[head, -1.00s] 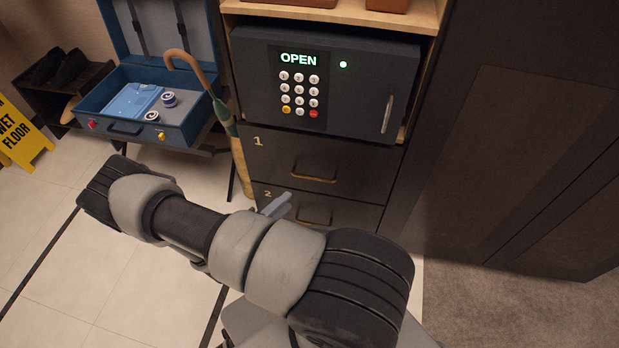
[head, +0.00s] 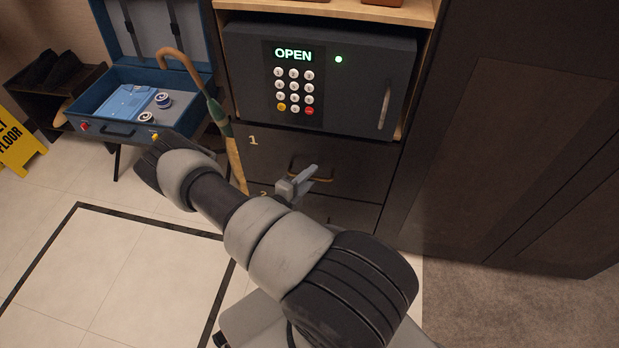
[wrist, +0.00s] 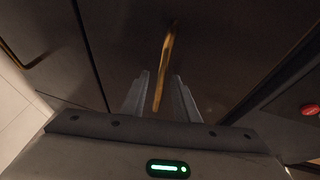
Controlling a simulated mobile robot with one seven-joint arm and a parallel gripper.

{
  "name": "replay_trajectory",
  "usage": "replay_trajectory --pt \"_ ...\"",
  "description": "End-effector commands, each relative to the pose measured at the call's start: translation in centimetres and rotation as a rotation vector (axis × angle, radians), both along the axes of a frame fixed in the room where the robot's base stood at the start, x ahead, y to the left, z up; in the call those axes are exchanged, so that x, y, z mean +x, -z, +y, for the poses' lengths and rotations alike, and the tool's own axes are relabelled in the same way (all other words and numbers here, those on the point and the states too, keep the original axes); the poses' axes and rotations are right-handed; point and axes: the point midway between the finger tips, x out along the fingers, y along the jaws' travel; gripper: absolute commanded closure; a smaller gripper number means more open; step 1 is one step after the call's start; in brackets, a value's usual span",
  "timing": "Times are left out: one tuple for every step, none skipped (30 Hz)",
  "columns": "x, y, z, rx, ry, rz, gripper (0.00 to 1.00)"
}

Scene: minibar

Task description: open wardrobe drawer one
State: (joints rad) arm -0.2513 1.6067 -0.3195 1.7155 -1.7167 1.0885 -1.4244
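Drawer one (head: 262,160) is a dark front marked "1", directly under the safe, and it looks shut. Its bronze bar handle (head: 327,179) is partly hidden behind my gripper (head: 308,178) in the head view. In the wrist view the handle (wrist: 166,55) runs lengthwise between the two grey fingers of my gripper (wrist: 160,78). The fingers are apart, one on each side of the handle's near end. I cannot tell whether either finger touches it.
The safe (head: 355,85), reading "OPEN", sits above drawer one. Drawer two (head: 350,215) is below, partly hidden by my arm. An umbrella (head: 228,130) leans at the cabinet's left edge, close to my arm. An open blue suitcase (head: 110,128) stands left. Tiled floor is clear.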

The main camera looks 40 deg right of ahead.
Motion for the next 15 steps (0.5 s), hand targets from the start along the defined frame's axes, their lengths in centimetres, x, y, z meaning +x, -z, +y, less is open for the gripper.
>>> replay_trajectory --pt "0.00 0.00 -0.01 0.000 0.000 0.000 0.72" --pt "0.01 -0.01 -0.01 0.000 0.000 0.000 0.72" --pt "0.01 -0.01 0.00 0.000 0.000 0.000 0.72" --pt "0.01 -0.01 0.00 0.000 0.000 0.000 0.72" --pt "0.01 -0.01 0.01 0.000 0.000 0.000 0.72" --pt "0.01 -0.01 0.01 0.000 0.000 0.000 0.79" --pt "0.00 -0.01 0.02 0.000 0.000 0.000 0.84" --pt "0.00 -0.01 0.02 0.000 0.000 0.000 0.89" --pt "0.01 -0.01 0.02 0.000 0.000 0.000 0.96" --pt "0.01 -0.01 0.03 0.000 0.000 0.000 1.00" --pt "0.01 -0.02 0.03 0.000 0.000 0.000 1.00" --pt "0.01 -0.02 0.03 0.000 0.000 0.000 1.00" --pt "0.01 -0.02 0.03 0.000 0.000 0.000 1.00" --pt "0.01 -0.03 0.03 -0.001 0.000 0.000 1.00" --pt "0.01 -0.03 0.03 -0.001 0.000 0.000 1.00"
